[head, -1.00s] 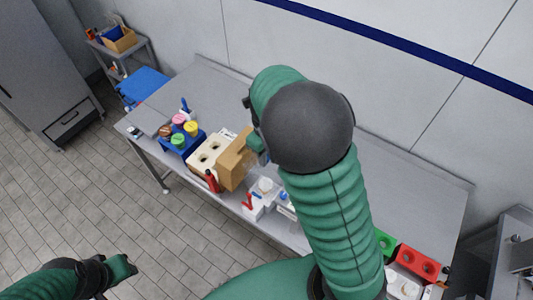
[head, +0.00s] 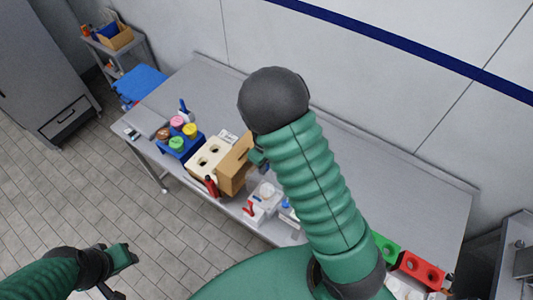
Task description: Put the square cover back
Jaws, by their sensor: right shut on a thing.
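A tan square cover (head: 232,172) stands upright against the right side of a cream box with two round holes (head: 209,153) on the grey table. My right gripper (head: 256,158) is at the cover's upper right edge, shut on it; its fingertips are partly hidden by my arm. I cannot tell whether the cover touches the box all along its edge. My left gripper (head: 126,257) hangs over the floor at lower left, away from the table; its fingers are too small to read.
A blue holder with coloured round caps (head: 172,146) stands left of the box. A red-handled tool (head: 211,186) is at the box's front. White parts (head: 263,195) lie to the right, with green and red blocks (head: 422,269) farther right. The back of the table is clear.

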